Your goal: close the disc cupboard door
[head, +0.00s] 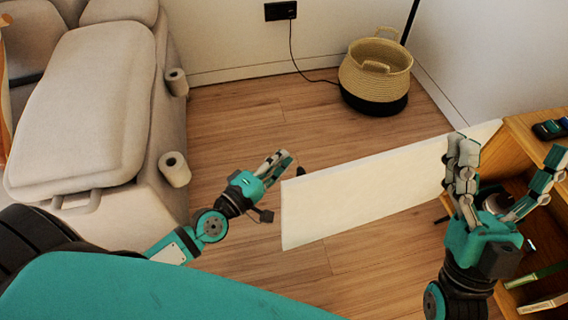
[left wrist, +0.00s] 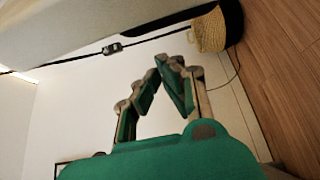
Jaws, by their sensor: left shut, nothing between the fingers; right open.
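The disc cupboard door (head: 365,195) is a long white panel standing open, sticking out to the left from the wooden cupboard (head: 535,130) at the right. My left gripper (head: 284,162) is shut and empty, close to the door's free left end; whether it touches the door I cannot tell. Its shut fingers also show in the left wrist view (left wrist: 165,62). My right gripper (head: 510,160) is open and empty in front of the cupboard, hiding the door's hinge side and part of the cupboard's inside.
A woven basket (head: 376,75) with a black base stands at the back by the wall, with a cable near it. A pale sofa (head: 85,110) fills the left. Several discs or cases (head: 535,275) show low in the cupboard. The wooden floor (head: 235,130) between is clear.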

